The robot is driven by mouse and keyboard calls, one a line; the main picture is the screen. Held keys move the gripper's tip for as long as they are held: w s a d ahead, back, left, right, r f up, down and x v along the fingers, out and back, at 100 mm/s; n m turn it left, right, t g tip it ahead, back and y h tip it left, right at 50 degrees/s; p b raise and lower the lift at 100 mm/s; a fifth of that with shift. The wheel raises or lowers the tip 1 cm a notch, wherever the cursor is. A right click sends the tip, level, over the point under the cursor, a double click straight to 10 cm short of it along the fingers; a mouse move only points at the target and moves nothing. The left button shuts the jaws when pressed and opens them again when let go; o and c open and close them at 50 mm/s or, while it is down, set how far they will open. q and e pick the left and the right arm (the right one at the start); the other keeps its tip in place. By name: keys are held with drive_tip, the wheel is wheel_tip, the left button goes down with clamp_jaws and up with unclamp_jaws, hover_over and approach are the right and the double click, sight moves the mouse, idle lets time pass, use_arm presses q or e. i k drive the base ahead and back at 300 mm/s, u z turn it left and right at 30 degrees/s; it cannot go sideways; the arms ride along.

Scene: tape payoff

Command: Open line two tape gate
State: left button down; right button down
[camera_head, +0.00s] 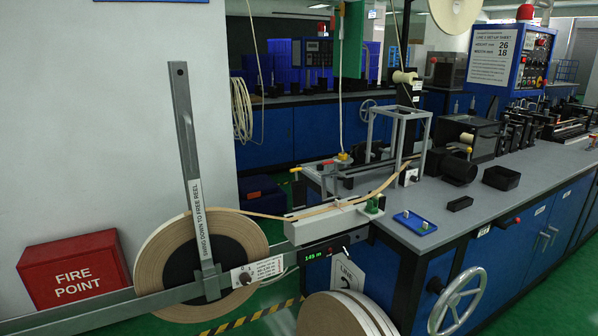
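A grey gate bar (186,135) stands nearly upright in front of the tape reel (155,258), labelled "SWING DOWN TO FREE REEL". Its lower end meets a long grey beam (110,308) that crosses in front of the reel. A plate with a dark knob (258,271) is on the beam beside the bar. Tan tape (385,182) runs from the reel over a light grey guide block (325,222) towards a grey frame (399,125) on the bench. A display (319,254) reads what looks like 145 m. Neither of my grippers is in view.
A red fire point box (75,270) stands at the left wall. More reels (345,315) stand low in front. The bench (450,200) holds a blue plate (414,223) and black bins (501,178). A handwheel (459,300) sticks out from its front.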

sight(297, 186)
drive_tip(key=z, duration=0.8)
drive_tip(key=i, duration=0.6)
drive_tip(key=u, duration=0.1)
